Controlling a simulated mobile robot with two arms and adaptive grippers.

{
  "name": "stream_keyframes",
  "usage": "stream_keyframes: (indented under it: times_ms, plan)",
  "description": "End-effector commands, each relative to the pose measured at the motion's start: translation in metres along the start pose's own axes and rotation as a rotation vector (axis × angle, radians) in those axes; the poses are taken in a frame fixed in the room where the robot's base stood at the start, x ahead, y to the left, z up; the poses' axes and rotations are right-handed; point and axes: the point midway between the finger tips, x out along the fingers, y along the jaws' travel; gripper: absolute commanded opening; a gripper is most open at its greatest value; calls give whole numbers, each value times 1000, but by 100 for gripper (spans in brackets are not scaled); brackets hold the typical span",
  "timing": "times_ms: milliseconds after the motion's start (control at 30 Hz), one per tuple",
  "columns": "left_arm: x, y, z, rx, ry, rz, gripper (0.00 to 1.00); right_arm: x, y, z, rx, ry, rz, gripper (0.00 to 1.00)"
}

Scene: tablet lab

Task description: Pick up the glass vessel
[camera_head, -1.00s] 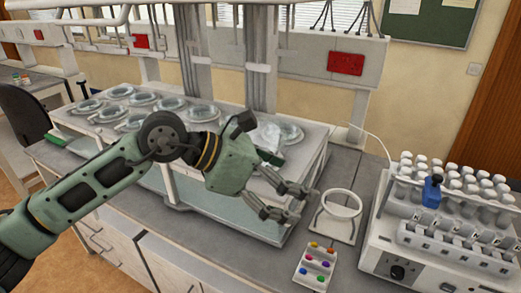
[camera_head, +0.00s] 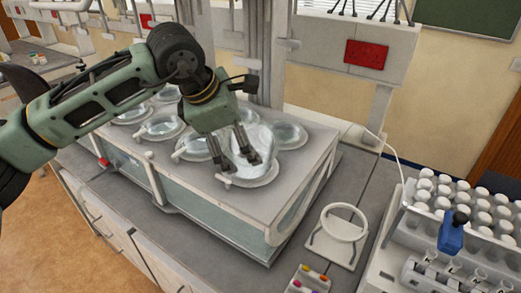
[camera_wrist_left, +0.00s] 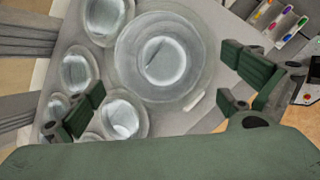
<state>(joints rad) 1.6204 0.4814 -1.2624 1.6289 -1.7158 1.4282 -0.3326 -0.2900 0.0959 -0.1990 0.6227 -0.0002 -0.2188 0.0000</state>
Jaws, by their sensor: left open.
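A clear glass vessel (camera_head: 262,138) sits on the white top of the water bath at its right front, over a round ring-shaped opening. In the left wrist view the vessel (camera_wrist_left: 140,78) is a wide, translucent round shape with a brighter circle at its middle. My left gripper (camera_head: 236,158) is open above the bath, its fingers pointing down at the vessel and partly covering it in the head view. In the left wrist view the open fingers (camera_wrist_left: 160,98) lie to either side of the vessel, apart from it. My right gripper is in neither view.
The water bath (camera_head: 225,205) has several other round lidded openings behind and left of the vessel. A white ring stand (camera_head: 338,256) stands on the grey bench to the right.

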Motion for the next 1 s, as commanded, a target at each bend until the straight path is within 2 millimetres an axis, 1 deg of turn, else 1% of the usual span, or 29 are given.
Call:
stream_keyframes:
  times_ms: [133, 267, 400, 500, 600, 700, 867, 1000]
  plan:
    - [13, 0, 0, -1, 3, -3, 99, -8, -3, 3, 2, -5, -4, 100]
    - [27, 0, 0, -1, 2, -3, 99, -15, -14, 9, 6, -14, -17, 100]
    - [47, 0, 1, -1, 2, -5, 99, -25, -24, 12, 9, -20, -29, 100]
    - [62, 0, 1, 0, 1, -4, 99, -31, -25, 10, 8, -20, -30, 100]
    - [72, 0, 0, 0, 1, -2, 99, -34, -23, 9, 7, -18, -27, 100]
    - [76, 0, 0, 1, 0, 0, 99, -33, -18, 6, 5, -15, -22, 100]
    - [77, 0, 0, 1, 0, 0, 99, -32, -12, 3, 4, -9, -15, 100]
    - [77, 0, 0, 0, 0, 0, 88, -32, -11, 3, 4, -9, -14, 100]
